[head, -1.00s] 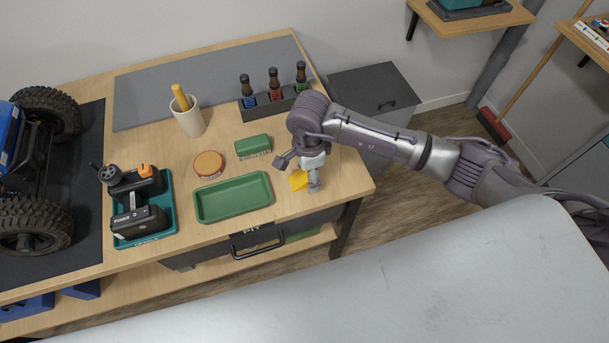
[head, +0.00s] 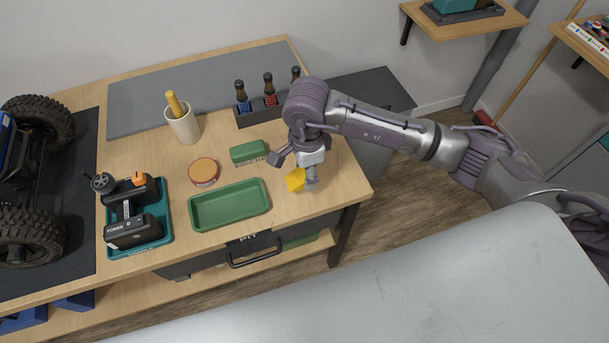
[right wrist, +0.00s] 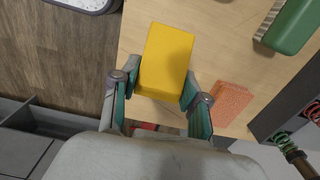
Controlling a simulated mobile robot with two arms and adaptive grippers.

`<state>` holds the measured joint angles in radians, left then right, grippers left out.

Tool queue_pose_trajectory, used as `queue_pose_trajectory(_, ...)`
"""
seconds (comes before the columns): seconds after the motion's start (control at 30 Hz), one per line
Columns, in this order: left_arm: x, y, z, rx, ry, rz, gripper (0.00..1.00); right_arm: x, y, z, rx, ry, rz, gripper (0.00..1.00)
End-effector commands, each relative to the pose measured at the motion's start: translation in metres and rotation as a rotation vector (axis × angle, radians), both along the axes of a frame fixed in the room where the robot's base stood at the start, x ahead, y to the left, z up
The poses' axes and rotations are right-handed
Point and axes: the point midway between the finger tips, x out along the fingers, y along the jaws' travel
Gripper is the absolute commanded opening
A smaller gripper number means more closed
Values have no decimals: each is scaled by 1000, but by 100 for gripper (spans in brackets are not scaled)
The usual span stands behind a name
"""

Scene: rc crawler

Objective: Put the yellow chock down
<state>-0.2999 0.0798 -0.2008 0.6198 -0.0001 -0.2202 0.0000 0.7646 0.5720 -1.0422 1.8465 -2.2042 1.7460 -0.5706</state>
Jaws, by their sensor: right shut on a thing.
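The yellow chock (head: 294,180) is at the right end of the wooden workbench (head: 345,165). My right gripper (head: 302,178) is shut on it, partly covering it in the head view. In the right wrist view the chock (right wrist: 166,60) sits between the two fingers (right wrist: 160,90), above the wooden top. I cannot tell whether its underside touches the bench. My left gripper is not in view.
A green tray (head: 230,205), a green brush (head: 248,151) and an orange-lidded tin (head: 203,172) stand left of the chock. The bench's right edge is close by.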

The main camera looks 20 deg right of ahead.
Motion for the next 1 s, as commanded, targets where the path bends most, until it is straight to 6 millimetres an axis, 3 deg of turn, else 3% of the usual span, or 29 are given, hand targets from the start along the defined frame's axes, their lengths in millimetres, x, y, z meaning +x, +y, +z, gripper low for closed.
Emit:
queue_pose_trajectory(0.2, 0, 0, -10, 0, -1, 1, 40, -53, 2, 28, 0, -1, 7, 7)
queue_pose_trajectory(0.43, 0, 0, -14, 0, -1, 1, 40, -89, 4, 51, 0, 0, 3, 7)
queue_pose_trajectory(0.8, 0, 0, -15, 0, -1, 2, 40, -102, 3, 60, -2, 2, 19, 7)
queue_pose_trajectory(1.0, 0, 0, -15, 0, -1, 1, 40, -95, -7, 65, -7, 2, 243, 7)
